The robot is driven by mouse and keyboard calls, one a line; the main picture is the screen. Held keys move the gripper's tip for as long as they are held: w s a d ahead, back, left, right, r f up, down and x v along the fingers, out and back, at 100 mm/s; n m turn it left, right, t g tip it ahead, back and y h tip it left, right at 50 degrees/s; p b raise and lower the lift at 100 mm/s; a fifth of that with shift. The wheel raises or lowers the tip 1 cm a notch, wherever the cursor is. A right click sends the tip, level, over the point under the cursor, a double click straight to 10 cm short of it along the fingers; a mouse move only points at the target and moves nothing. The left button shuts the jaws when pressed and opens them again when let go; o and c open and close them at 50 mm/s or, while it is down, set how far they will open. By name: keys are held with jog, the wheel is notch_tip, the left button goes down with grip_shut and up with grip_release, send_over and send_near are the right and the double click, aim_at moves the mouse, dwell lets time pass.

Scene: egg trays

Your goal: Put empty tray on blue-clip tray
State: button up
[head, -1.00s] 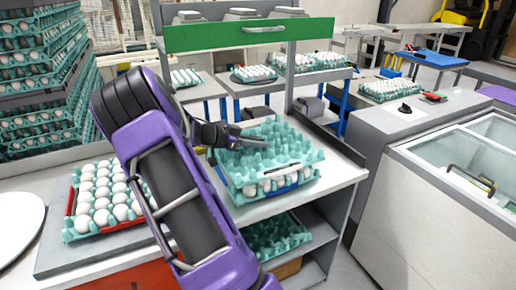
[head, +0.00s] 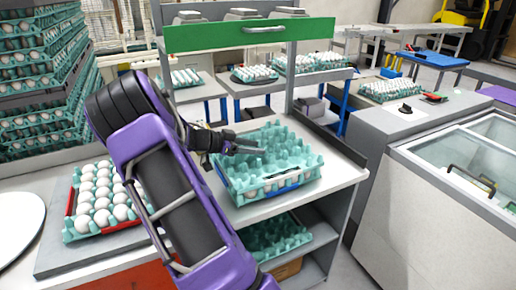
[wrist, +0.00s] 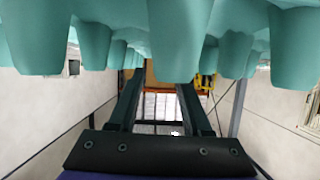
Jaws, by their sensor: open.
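A teal empty tray (head: 275,150) lies on top of the blue-clip tray, roughly aligned with it, on the white counter. Teal tray cups (wrist: 180,35) hang across the top of that view.
A red-clip tray of eggs (head: 100,236) sits left of my arm on a grey board. Another teal tray (head: 270,238) is on the shelf below. A shelf frame with a green bar (head: 250,34) rises behind. Free counter (head: 343,172) lies to the right.

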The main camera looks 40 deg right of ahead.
jog(key=v, duration=1)
